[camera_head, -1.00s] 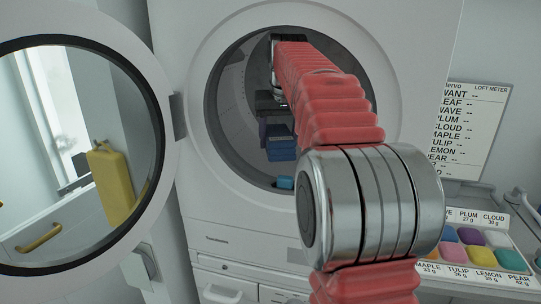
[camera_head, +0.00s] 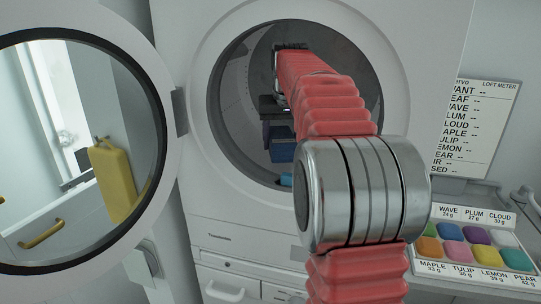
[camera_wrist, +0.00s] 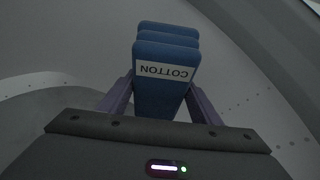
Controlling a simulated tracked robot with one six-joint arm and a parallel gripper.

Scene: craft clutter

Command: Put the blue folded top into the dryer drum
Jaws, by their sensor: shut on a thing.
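The blue folded top (camera_wrist: 165,90), with a white label reading COTTON, is between the two purple fingers of my gripper (camera_wrist: 160,100) in the wrist view. My gripper is shut on it. In the head view my gripper (camera_head: 280,128) is inside the dryer drum (camera_head: 238,120), and the blue top (camera_head: 282,150) hangs below it. The drum's pale perforated wall surrounds the top in the wrist view. I cannot tell whether the top touches the drum. My red arm hides the drum's right part.
The round dryer door (camera_head: 168,150) stands open at the left. A small light-blue item (camera_head: 286,179) shows at the drum's lower lip. A tray of coloured pieces (camera_head: 480,268) and a chart (camera_head: 478,130) are at the right.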

